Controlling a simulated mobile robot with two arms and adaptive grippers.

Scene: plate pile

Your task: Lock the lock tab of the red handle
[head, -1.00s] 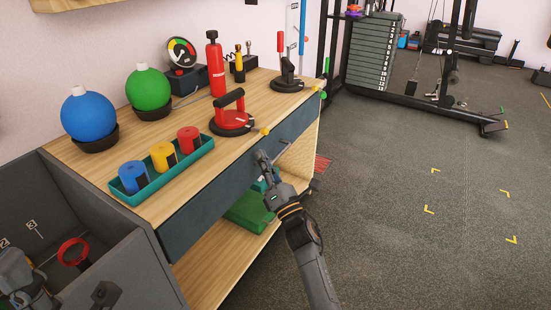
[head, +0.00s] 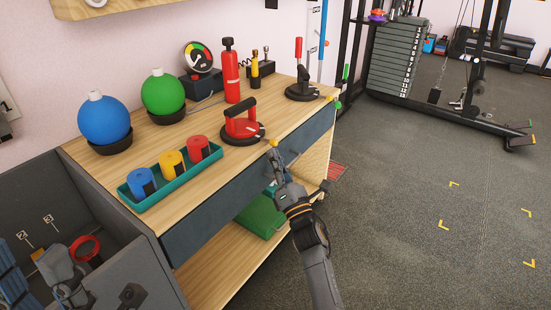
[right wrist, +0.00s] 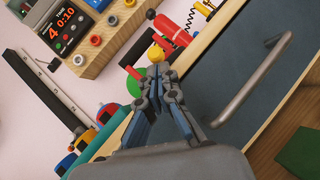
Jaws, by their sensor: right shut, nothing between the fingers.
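The red handle (head: 241,122) stands upright on a round black base on the bench top. A yellow tab (head: 273,143) sits at the base's right side by the bench's front edge; I take it for the lock tab. My right gripper (head: 276,157) is just below and in front of this tab, shut and empty. In the right wrist view its closed fingertips (right wrist: 157,70) are right beside a yellow knob (right wrist: 155,52); I cannot tell whether they touch. My left gripper (head: 65,280) is low at the left, over the grey bin; its fingers are unclear.
A teal tray (head: 128,192) with blue, yellow and red rolls lies left of the red handle. A second black base (head: 302,92) with a red lever stands farther back. The drawer handle (right wrist: 255,85) juts from the bench front.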

